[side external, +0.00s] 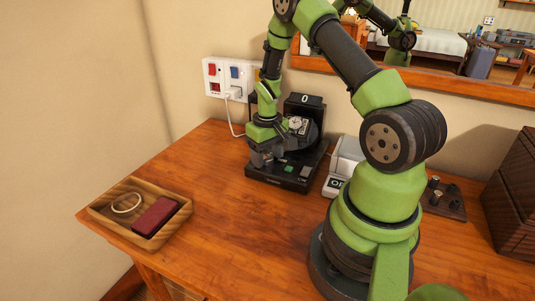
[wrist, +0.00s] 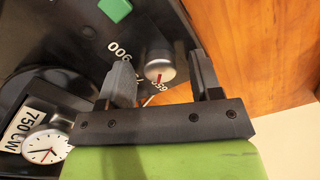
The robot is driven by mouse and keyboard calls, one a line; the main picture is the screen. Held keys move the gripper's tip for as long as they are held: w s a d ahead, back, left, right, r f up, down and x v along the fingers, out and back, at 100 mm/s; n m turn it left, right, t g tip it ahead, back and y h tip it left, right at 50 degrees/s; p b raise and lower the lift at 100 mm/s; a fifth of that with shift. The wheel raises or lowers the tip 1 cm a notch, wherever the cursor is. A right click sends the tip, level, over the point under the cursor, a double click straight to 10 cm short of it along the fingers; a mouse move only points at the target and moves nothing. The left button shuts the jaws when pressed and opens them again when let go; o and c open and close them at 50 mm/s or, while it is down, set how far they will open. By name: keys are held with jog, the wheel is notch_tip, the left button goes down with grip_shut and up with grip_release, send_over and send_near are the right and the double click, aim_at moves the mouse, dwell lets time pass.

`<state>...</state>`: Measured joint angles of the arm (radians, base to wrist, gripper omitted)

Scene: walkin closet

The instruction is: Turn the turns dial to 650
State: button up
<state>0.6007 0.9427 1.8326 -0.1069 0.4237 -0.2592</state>
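The turns dial (wrist: 160,66) is a small silver knob with a red mark on the black base of the watch winder (side external: 283,178). In the wrist view, the red mark points down toward a partly hidden printed "650"; a "900" shows to the upper left. My gripper (wrist: 161,62) is open, one finger on each side of the knob; whether either finger touches it I cannot tell. In the side view, my gripper (side external: 262,156) is low at the winder's left front and hides the dial. The winder's upper display (side external: 305,99) reads "0".
The winder holds a watch (side external: 298,125) and has a green button (side external: 290,169). A "750 CW" label (wrist: 22,128) is nearby. A wooden tray (side external: 112,222) with a bracelet and dark red item stands left. A white box (side external: 346,157) is right. The tabletop in front is clear.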

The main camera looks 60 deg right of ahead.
aim_at(268, 157)
notch_tip(268, 157, up, 10)
dwell(0.6)
jog(key=s+a+r+t, duration=0.1)
jog(key=a+r+t, duration=0.2)
jog(key=a+r, duration=0.8)
jog(key=s+a+r+t+y, duration=0.1)
jog(key=s+a+r+t, duration=0.1)
jog(key=s+a, duration=0.3)
jog(key=s+a+r+n+t+y, duration=0.1)
jog(key=s+a+r+t, duration=0.1)
jog(key=s+a+r, duration=0.2)
jog(key=shift+s+a+r, duration=0.3)
jog(key=shift+s+a, duration=0.1)
jog(key=shift+s, duration=0.55)
